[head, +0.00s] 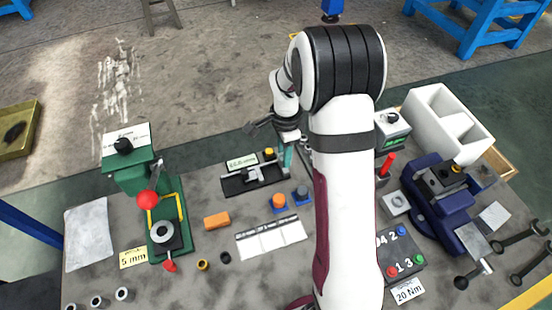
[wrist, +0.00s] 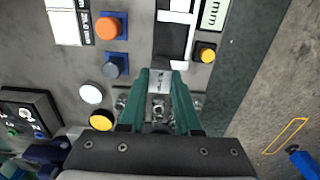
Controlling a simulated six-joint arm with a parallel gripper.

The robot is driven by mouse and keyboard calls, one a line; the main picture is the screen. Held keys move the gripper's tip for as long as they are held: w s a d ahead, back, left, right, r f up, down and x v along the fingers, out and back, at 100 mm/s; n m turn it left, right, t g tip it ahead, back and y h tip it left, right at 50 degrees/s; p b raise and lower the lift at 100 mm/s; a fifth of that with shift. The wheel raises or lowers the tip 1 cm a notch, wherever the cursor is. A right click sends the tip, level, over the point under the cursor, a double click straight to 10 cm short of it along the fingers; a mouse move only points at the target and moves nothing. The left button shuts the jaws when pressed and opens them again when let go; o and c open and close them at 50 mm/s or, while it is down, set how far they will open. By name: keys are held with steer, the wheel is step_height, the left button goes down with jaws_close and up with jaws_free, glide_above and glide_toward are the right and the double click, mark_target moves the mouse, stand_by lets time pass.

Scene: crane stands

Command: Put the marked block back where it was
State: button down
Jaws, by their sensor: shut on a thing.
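My gripper (wrist: 160,88) has teal fingers shut on a small grey metal block (wrist: 159,80), which shows between the fingertips in the wrist view. Faint dark marks show on its face, too small to read. In the head view my gripper (head: 287,158) is right of the black measuring stand (head: 254,180), and the held block cannot be made out. The stand, with its label and a yellow button, also shows in the wrist view (wrist: 180,35). A white sectioned strip (head: 271,238) lies in front; part of it shows at the wrist view's upper left (wrist: 66,22).
An orange button (head: 279,202) and a blue-based one (head: 301,194) stand between stand and strip. An orange block (head: 217,220) lies left of them. A green press (head: 170,215) stands left; a blue vise (head: 440,200) and white tray (head: 447,122) stand right.

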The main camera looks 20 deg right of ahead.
steer(key=s+d+r, duration=0.5)
steer(key=s+d, duration=0.1)
steer(key=d, duration=0.1)
steer(key=s+a+n, duration=0.6)
steer(key=a+n, duration=0.1)
steer(key=n, duration=0.1)
steer(key=shift+n, duration=0.5)
steer(key=w+a+f, duration=0.1)
steer(key=a+f, duration=0.1)
steer(key=a, duration=0.1)
steer(key=w+a+f, duration=0.1)
steer(key=a+f, duration=0.1)
steer(key=a, duration=0.2)
steer(key=w+a+f, duration=0.1)
steer(key=a+f, duration=0.1)
steer(key=a, duration=0.2)
steer(key=shift+w+a+f, duration=0.15)
steer(key=shift+w+f, duration=0.25)
steer(key=f, duration=0.4)
steer(key=shift+w+a, duration=0.1)
steer(key=shift+a, duration=0.15)
steer(key=shift+f, duration=0.2)
steer(key=c, duration=0.6)
jaws_free()
steer(key=shift+f, duration=0.1)
